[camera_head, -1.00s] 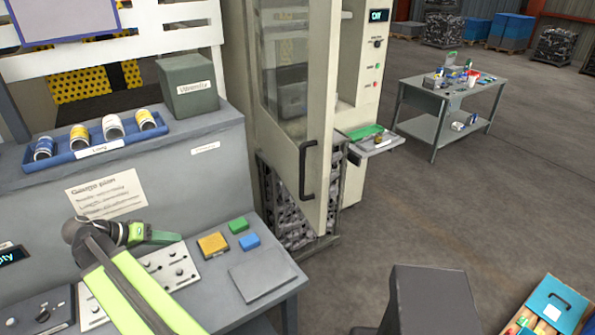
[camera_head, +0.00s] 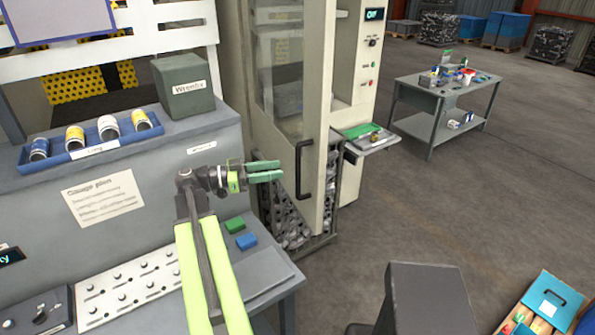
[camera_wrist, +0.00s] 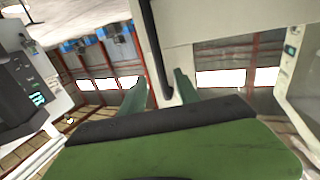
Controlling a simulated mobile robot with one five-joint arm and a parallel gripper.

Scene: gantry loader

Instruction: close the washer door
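The washer door (camera_head: 315,115) is a tall cream-framed panel with a glass window and stands swung out from the cream cabinet (camera_head: 357,75). Its black vertical bar handle (camera_head: 300,172) is on the lower part near the free edge. My gripper (camera_head: 281,171) points right, its green fingers a little left of the handle. In the wrist view the fingers of my gripper (camera_wrist: 160,92) are apart with nothing clasped, and the dark handle (camera_wrist: 155,45) shows between and beyond them. I cannot tell the exact gap to the handle.
A grey bench with a blue tray (camera_head: 92,153) of several cans and a dark green box (camera_head: 184,88) is at left. A small shelf (camera_head: 373,145) juts out right of the door. A grey table (camera_head: 440,95) stands farther right. Open floor (camera_head: 480,190) lies between.

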